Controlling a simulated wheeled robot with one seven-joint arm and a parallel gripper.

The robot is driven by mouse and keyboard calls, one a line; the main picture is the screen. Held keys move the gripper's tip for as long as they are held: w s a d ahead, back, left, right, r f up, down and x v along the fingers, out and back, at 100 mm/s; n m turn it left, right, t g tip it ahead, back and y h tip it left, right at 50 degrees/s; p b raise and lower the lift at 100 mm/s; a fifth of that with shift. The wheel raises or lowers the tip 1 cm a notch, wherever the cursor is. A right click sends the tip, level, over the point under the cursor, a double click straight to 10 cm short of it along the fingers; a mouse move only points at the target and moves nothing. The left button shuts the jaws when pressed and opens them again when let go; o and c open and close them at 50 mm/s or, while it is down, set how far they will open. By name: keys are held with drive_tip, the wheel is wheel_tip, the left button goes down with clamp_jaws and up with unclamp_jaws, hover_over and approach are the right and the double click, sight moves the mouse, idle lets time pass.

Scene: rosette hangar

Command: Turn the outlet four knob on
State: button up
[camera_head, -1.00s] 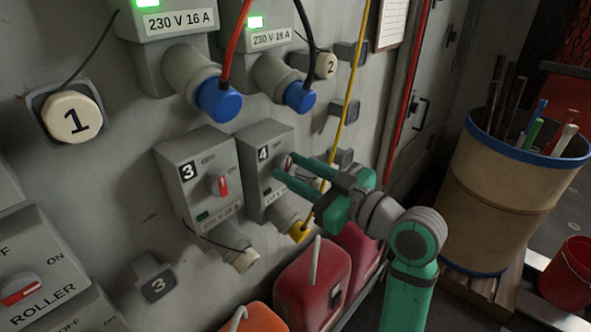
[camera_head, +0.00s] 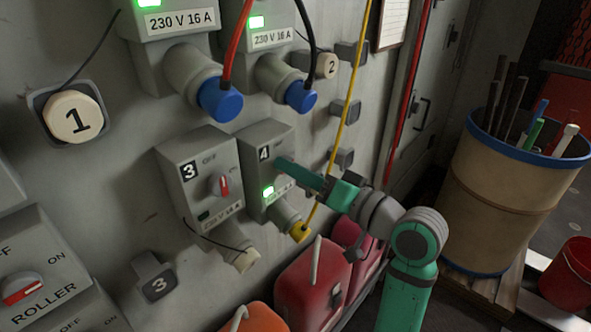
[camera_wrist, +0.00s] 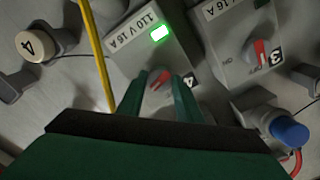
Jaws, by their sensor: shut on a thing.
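The outlet four box (camera_head: 257,150) is a grey wall unit marked 4, with a yellow plug (camera_head: 299,231) below it. Its indicator lamp (camera_head: 268,191) glows green; the lamp also shows in the wrist view (camera_wrist: 159,33). The outlet four knob (camera_wrist: 158,78) has a red mark and sits between my green fingers in the wrist view. In the head view my fingers hide the knob. My gripper (camera_head: 283,166) is shut on the knob, with the wrist rolled so that one finger hides the other in the head view.
Outlet three (camera_head: 196,170) stands close on the left with its own red-marked knob (camera_head: 220,186). A yellow cable (camera_head: 350,105) hangs just right of outlet four. Red canisters (camera_head: 312,283) stand below, and a bin of rods (camera_head: 505,195) is at the right.

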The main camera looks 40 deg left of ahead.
drive_tip(key=m, duration=0.3)
drive_tip(key=shift+w+f, duration=0.1)
drive_tip(key=shift+f, duration=0.05)
idle(0.4)
drive_tip(key=shift+s, duration=0.2)
drive_tip(key=o, duration=1)
drive_tip(key=shift+w, duration=0.1)
drive_tip(key=shift+o, duration=0.2)
